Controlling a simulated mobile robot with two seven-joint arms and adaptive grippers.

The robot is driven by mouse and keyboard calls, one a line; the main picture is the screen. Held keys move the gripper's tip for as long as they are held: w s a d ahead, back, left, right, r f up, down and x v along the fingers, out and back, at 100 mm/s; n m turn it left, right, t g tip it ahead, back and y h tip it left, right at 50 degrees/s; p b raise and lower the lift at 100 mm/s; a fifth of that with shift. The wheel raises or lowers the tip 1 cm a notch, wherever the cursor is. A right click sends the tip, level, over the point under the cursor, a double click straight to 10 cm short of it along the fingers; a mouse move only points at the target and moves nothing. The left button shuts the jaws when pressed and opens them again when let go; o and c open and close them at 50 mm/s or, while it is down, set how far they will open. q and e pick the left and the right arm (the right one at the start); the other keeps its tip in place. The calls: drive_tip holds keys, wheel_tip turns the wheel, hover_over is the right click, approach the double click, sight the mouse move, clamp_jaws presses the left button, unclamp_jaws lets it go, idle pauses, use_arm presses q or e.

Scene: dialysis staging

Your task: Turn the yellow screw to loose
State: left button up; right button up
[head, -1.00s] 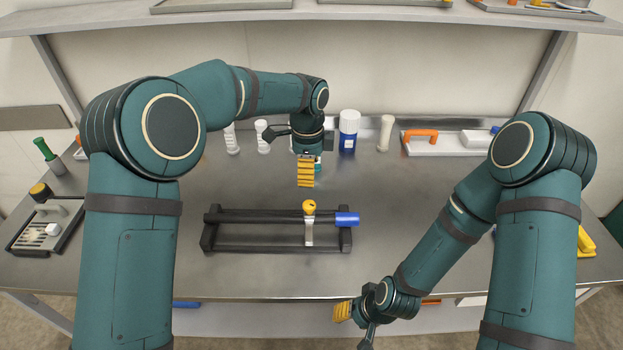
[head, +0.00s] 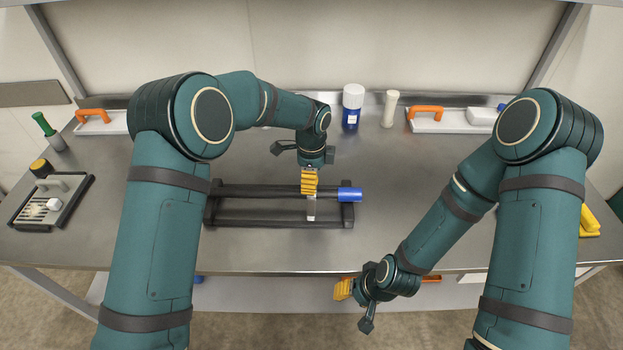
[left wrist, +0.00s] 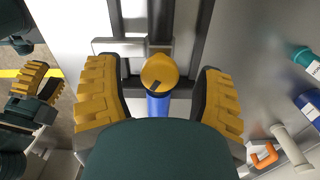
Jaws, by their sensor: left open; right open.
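The yellow screw (left wrist: 160,73) is a round knob with a dark mark. In the left wrist view it sits between the two yellow fingers of my left gripper (left wrist: 160,95), with a gap on each side. In the head view my left gripper (head: 309,182) points down over the screw's place and hides it. The screw's light metal bracket (head: 311,208) shows below the fingers, on the black rail frame (head: 260,223). A blue cylinder (head: 350,194) lies at the frame's right end. My right gripper (head: 343,289) is open and empty in front of the table edge.
A blue bottle with a white cap (head: 352,106) and a pale cylinder (head: 389,109) stand behind the frame. A white tray with an orange handle (head: 440,120) lies at the back right. A grey tray (head: 50,199) is at the left.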

use_arm(q)
drive_tip(key=shift+f, duration=0.25)
clamp_jaws()
